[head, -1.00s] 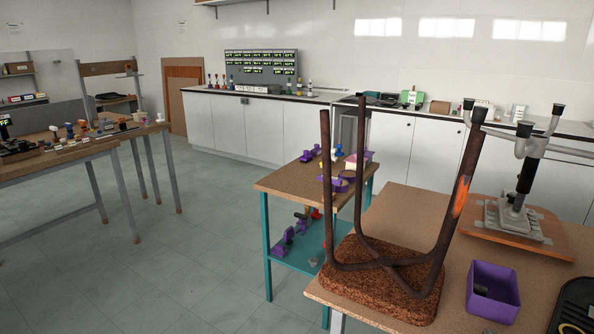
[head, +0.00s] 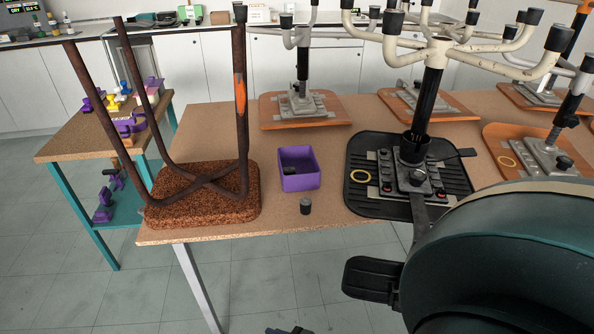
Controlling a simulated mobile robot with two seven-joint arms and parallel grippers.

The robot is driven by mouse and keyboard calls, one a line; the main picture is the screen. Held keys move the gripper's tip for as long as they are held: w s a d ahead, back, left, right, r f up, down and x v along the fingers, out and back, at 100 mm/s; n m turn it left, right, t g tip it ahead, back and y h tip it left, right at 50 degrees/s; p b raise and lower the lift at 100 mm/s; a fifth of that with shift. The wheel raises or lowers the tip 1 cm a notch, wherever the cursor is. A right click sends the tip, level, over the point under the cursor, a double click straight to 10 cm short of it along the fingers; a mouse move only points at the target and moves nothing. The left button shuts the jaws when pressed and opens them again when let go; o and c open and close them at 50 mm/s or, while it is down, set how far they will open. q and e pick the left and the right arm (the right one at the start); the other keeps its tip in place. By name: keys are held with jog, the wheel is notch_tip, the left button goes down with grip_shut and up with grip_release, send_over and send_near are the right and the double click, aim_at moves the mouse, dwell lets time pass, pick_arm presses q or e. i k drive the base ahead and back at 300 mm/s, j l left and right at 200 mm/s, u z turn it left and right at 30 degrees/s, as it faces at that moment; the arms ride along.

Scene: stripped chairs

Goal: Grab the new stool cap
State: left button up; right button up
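A small black stool cap (head: 305,206) stands alone on the brown table (head: 225,226), near its front edge. Just behind it is an open purple bin (head: 299,182) with a dark piece, perhaps another cap, inside. To the left, a stool (head: 205,210) stands upside down on its reddish-brown speckled seat, its rusty legs pointing up. A small dark shape shows at the bottom edge, too cut off to identify.
A black tray (head: 358,204) under an upturned white chair base (head: 437,52) stands right of the cap. A large dark teal rounded form (head: 510,260) fills the lower right. A teal-legged side table (head: 75,142) stands left. Floor is open at the front left.

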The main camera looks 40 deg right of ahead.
aim_at(306, 203)
jog(key=z, duration=1.3)
